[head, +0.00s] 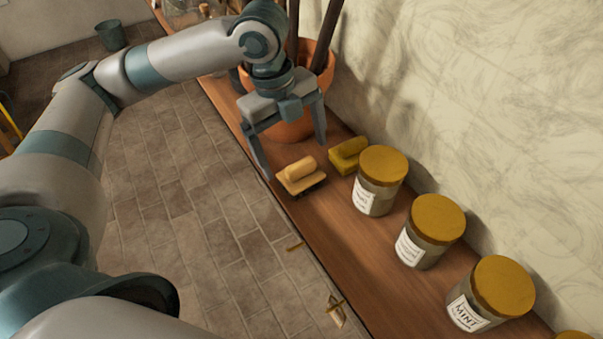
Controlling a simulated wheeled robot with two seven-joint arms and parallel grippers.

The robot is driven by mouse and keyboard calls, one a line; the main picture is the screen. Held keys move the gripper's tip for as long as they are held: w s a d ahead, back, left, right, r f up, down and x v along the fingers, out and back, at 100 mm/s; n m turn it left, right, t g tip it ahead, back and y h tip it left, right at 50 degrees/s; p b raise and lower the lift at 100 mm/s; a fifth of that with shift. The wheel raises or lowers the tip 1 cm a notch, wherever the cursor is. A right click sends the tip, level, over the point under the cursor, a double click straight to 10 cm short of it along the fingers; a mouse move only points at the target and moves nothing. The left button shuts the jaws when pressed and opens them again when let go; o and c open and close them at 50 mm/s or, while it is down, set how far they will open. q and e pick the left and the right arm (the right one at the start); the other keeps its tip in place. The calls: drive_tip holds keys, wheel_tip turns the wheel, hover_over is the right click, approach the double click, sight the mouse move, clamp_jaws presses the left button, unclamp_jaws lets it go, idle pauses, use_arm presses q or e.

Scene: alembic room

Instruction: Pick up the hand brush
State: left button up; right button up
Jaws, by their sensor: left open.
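The hand brush (301,176) lies on the wooden shelf near its front edge, with a pale wooden block, a rounded grip on top and dark bristles below. My left gripper (294,159) is open, its fingers pointing down and spread apart. It is just behind and above the brush in the head view, with nothing visible between the fingers. I cannot tell whether a finger touches the brush. My right gripper is not in view.
A yellow block-shaped object (348,155) lies close to the brush, by the wall. Several jars with yellow lids (382,168) line the shelf (335,235) to the right. A terracotta pot (290,128) stands behind the gripper. Open tiled floor (190,210) lies left.

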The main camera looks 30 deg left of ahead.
sight(298, 164)
use_arm(q)
drive_tip(key=shift+d+f, duration=0.1)
drive_tip(key=shift+f, duration=0.65)
drive_tip(key=shift+w+d+f+p, duration=0.1)
drive_tip(key=shift+w+f+p, duration=0.05)
drive_tip(key=shift+f+p, duration=0.3)
drive_tip(key=f, duration=0.1)
drive_tip(key=f+p, duration=0.1)
drive_tip(key=f, duration=0.1)
drive_tip(key=shift+w+d+f+p, duration=0.25)
drive_tip(key=shift+f+p, duration=0.1)
drive_tip(key=shift+f, duration=0.3)
drive_tip(key=shift+c, duration=0.7)
drive_tip(key=c, duration=1.1)
